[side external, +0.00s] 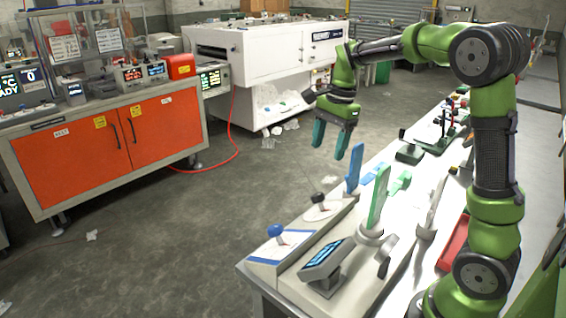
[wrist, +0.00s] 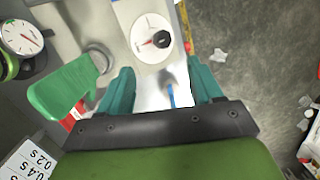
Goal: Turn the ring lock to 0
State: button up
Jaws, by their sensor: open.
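My gripper (side external: 330,147) is open and empty, pointing down above the left edge of the long bench. Its teal fingers also show in the wrist view (wrist: 162,85). A black knob (side external: 318,197) sits on a white round plate at the bench edge, below the fingers. In the wrist view the black knob (wrist: 161,40) has a red mark at its left, and the plate has lines. A grey ring (wrist: 98,58) lies left of it, beside a broad green handle (wrist: 62,92). I cannot tell for sure which part is the ring lock, and no 0 is readable there.
A blue upright lever (side external: 353,170) and a green upright lever (side external: 378,197) stand close by. A blue knob (side external: 277,231) and a tilted display (side external: 326,258) are at the near end. A gauge (wrist: 30,38) shows in the wrist view. Open floor lies left of the bench.

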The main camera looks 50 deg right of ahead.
jog(key=s+a+r+n+t, duration=0.2)
jog(key=s+a+n+t, duration=0.4)
jog(key=s+a+n, duration=0.9)
jog(key=w+a+r+m+g, duration=0.2)
jog(key=w+m+g, duration=0.3)
jog(key=m+g, duration=0.1)
jog(key=w+a+r+m+g+h, duration=0.1)
jog(key=w+a+r+m+g, duration=0.1)
jog(key=w+m+g, duration=0.2)
jog(key=m+g, duration=0.1)
jog(key=m, duration=0.2)
jog(key=shift+w+r+m+g+h, duration=0.3)
jog(key=shift+w+r+g, duration=0.05)
jog(key=shift+g, duration=0.05)
